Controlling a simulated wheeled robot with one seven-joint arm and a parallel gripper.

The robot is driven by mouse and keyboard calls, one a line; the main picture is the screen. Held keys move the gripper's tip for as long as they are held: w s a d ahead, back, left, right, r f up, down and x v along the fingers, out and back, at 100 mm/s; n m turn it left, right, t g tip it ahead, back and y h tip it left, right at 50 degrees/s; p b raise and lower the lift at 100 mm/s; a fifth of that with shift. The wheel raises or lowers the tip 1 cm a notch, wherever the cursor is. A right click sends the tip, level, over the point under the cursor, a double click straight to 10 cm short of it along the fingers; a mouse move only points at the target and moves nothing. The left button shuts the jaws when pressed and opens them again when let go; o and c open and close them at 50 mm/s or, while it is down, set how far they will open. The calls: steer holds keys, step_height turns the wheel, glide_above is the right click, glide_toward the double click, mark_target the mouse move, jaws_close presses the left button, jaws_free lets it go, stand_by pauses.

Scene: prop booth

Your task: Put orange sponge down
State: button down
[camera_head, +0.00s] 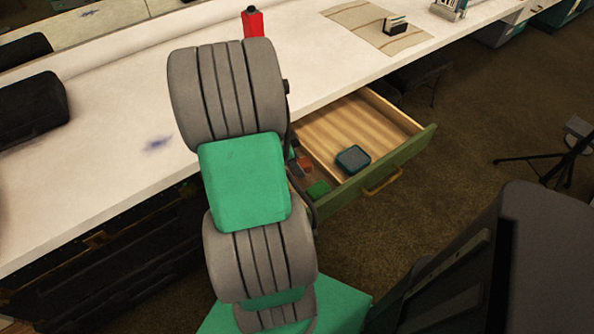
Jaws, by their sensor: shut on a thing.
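My grey and green arm fills the middle of the view, and my gripper is hidden behind it. A small reddish-orange block (305,164) shows just right of the arm, over the inside of the open drawer (402,119). I cannot tell whether this block is the orange sponge, or whether it lies in the drawer or is held. The drawer has a green front, a light wood floor and a brass-coloured handle.
A dark blue box (353,159) and a green block (318,189) lie in the drawer. The white counter (120,110) carries a red bottle (253,22), a striped mat (352,16) with a small card holder (396,25), and a black case (32,108). A tripod (565,165) stands at right.

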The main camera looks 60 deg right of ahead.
steer(key=shift+d+f, duration=0.25)
steer(key=shift+f, duration=0.15)
steer(key=shift+f+b, duration=0.3)
steer(key=shift+f, duration=1.4)
steer(key=c, duration=0.9)
jaws_free()
steer(key=shift+o, duration=0.2)
